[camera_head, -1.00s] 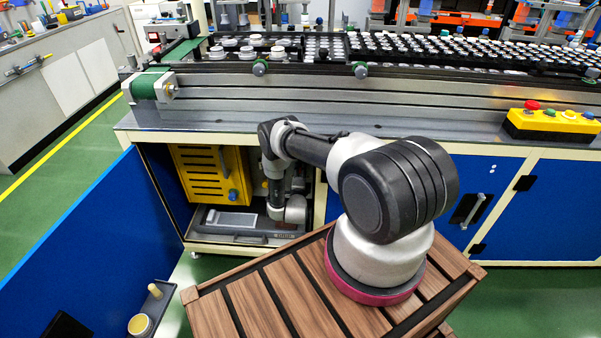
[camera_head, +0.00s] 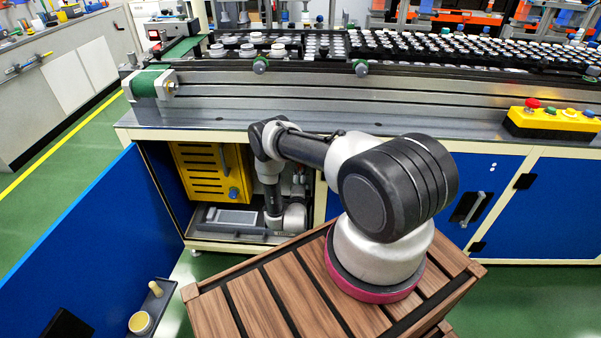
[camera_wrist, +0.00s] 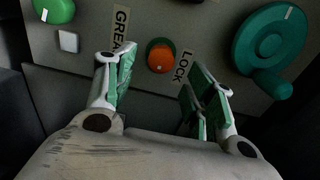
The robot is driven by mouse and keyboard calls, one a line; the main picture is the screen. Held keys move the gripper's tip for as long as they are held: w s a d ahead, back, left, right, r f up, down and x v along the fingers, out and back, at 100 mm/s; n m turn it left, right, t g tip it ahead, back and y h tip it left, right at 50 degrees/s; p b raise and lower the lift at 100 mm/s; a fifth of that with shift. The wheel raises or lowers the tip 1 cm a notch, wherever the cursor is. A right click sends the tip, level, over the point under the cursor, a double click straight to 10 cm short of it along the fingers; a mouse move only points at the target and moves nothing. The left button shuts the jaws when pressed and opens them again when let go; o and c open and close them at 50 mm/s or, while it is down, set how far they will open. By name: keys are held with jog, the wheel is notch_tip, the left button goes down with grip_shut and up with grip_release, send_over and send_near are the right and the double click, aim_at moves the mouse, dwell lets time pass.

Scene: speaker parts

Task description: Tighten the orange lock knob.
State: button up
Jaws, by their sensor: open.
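The orange lock knob (camera_wrist: 160,57) shows in the wrist view, round and orange with a darker green part at its upper edge. It sits on a grey panel (camera_wrist: 205,20) beside the printed word LOCK. My gripper (camera_wrist: 160,80) is open and empty, with one green-padded finger to the left of the knob and the other to the right and nearer. The knob lies between and a little beyond the fingertips; I see no contact. In the head view my arm reaches into the open cabinet, and the knob and gripper are hidden there.
A green hand wheel (camera_wrist: 272,45) with a handle is right of the knob. A green knob (camera_wrist: 54,8) and a white square button (camera_wrist: 68,41) are to the left. The yellow box (camera_head: 205,172) and the open blue door (camera_head: 95,250) flank my arm.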

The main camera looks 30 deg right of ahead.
jog(key=v, duration=0.7)
dwell(0.6)
